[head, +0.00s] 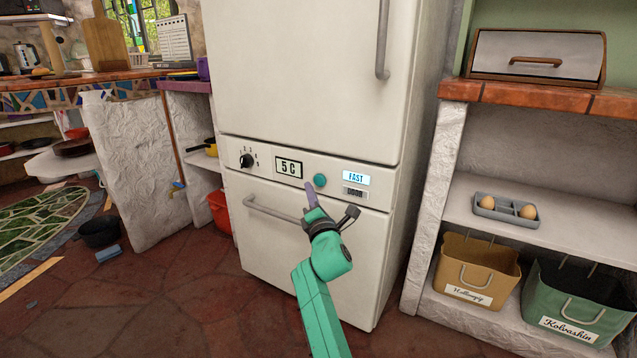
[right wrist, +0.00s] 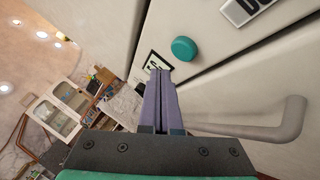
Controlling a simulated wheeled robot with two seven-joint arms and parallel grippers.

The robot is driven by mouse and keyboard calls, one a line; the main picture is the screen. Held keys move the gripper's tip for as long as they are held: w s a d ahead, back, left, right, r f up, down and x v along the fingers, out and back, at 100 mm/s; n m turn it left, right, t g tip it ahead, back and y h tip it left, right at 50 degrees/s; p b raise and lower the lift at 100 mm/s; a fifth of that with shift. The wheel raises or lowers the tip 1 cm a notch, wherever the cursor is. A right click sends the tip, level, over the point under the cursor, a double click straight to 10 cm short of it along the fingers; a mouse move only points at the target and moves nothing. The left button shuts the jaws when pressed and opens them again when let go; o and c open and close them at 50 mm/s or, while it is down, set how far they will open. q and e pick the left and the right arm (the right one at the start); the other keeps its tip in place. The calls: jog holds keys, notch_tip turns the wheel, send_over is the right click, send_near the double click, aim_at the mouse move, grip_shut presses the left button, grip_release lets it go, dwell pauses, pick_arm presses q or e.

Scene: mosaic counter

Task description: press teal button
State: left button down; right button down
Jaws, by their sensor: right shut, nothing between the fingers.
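The teal button (head: 320,180) is a small round knob on the white fridge's control strip, between the "5 C" display (head: 289,167) and the lit "FAST" label (head: 356,178). In the right wrist view the teal button (right wrist: 184,48) stands just beyond the fingertips, slightly to the right. My right gripper (head: 309,184) is shut and empty, its purple fingers pointing up at the strip just below and left of the button. In the right wrist view the shut fingers (right wrist: 159,75) overlap the display and look apart from the button. My left gripper is not in view.
The fridge (head: 300,70) has a lower handle (head: 272,210) close to my right gripper and a black dial (head: 246,160) at left. A shelf unit at right holds an egg tray (head: 505,212) and two baskets (head: 475,272). A red bucket (head: 220,211) stands left of the fridge.

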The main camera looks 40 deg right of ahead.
jog(key=a, duration=0.1)
jog(key=s+a, duration=0.1)
jog(key=a, duration=0.1)
dwell(0.9)
